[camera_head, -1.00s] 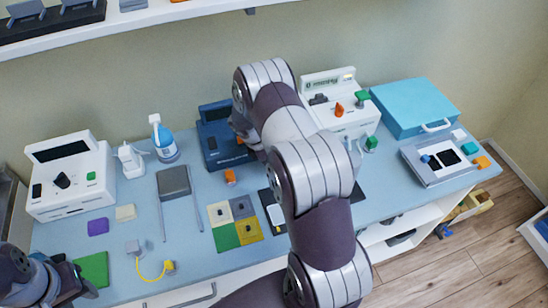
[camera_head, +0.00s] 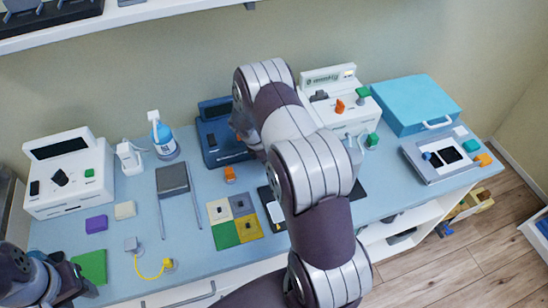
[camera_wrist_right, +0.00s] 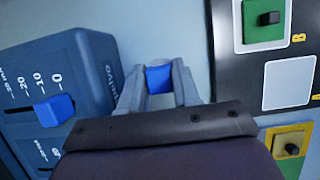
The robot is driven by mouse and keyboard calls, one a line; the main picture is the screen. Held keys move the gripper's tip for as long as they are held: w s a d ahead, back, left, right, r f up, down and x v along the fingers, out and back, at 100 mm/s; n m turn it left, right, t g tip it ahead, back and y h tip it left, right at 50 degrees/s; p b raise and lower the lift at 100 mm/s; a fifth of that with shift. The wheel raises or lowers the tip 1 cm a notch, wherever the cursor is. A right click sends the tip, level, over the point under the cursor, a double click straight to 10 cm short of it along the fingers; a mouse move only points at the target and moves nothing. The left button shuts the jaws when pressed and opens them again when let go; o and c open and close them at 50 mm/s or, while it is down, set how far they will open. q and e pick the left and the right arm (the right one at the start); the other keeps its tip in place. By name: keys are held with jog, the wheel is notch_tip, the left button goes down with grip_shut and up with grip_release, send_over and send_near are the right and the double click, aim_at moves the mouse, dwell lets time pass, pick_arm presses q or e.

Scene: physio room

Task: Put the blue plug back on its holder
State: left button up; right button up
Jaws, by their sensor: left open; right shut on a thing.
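In the right wrist view, my right gripper (camera_wrist_right: 158,72) is shut on a small blue block, the blue plug (camera_wrist_right: 159,80). The plug is between the fingertips, over the pale blue tabletop. A black board (camera_wrist_right: 232,65) lies to the right, with a green square (camera_wrist_right: 262,35) and a yellow square (camera_wrist_right: 305,137) each bearing a dark plug, and a bare pale square (camera_wrist_right: 289,83) between them. In the head view, my right arm hides the right gripper, the plug and most of the board (camera_head: 265,194). My left gripper (camera_head: 84,287) is open and empty at the lower left.
A navy device (camera_head: 213,122) with a blue slider (camera_wrist_right: 54,110) stands left of the right gripper. A white device (camera_head: 345,112) stands behind my right arm.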

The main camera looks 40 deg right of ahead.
jog(key=shift+f, duration=0.1)
dwell(0.3)
jog(key=o, duration=1.4)
jog(key=shift+r, duration=0.2)
jog(key=shift+w+r+p, duration=0.15)
jog(key=shift+r+p, duration=0.4)
jog(key=shift+r, duration=0.05)
notch_tip(320, 180, up, 6)
jog(key=p, duration=0.5)
jog(key=shift+f, duration=0.25)
